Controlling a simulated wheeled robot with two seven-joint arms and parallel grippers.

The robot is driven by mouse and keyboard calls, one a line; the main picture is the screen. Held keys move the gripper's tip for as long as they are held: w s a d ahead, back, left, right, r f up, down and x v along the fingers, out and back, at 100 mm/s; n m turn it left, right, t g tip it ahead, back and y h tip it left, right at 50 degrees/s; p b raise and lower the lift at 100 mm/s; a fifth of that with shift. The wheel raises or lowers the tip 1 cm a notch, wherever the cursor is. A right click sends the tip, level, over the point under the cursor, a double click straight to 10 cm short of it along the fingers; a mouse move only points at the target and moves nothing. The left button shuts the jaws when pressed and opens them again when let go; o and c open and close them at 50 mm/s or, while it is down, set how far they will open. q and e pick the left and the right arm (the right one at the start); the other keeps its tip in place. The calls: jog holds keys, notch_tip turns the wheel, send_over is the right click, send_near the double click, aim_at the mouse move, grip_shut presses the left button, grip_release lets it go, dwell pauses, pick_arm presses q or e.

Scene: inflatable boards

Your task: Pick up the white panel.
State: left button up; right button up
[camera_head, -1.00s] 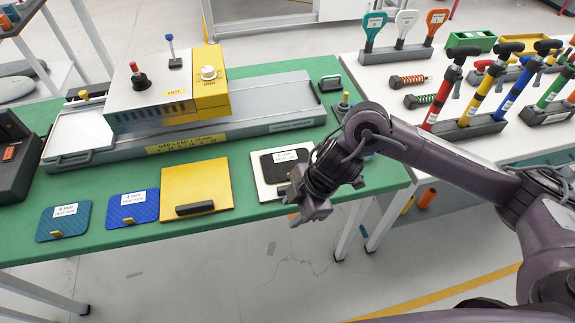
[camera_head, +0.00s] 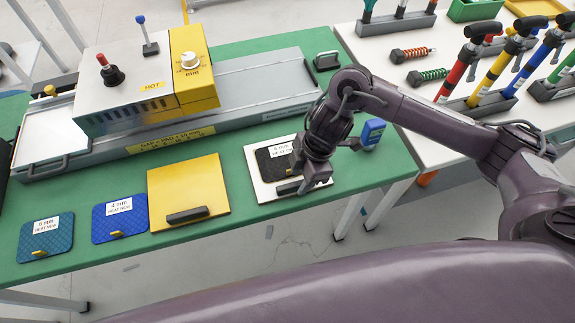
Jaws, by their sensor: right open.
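The white panel (camera_head: 263,190) lies flat near the front edge of the green table, just right of the yellow panel. A black pad (camera_head: 266,164) with a white label lies on it, and a dark handle bar (camera_head: 287,188) is at its front. My right gripper (camera_head: 304,187) is open and low over the panel's front right part, at the right end of the handle. It hides part of the panel and pad; I cannot tell if it touches the handle. My left gripper is out of view.
The yellow panel (camera_head: 188,180) with its dark handle, a blue pad (camera_head: 119,222) and a teal pad (camera_head: 45,240) lie to the left. The grey heater machine (camera_head: 150,90) stands behind. A blue device (camera_head: 373,132) is right of my gripper. The white table (camera_head: 420,65) holds coloured-handled tools.

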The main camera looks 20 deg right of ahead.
jog(key=x, duration=0.2)
jog(key=shift+w+a+f, duration=0.1)
jog(key=shift+w+f, duration=0.05)
jog(key=shift+f, duration=0.15)
jog(key=c, duration=0.9)
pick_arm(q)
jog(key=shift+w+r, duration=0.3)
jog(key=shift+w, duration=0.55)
pick_arm(e)
grip_shut()
jog(key=shift+r, duration=0.15)
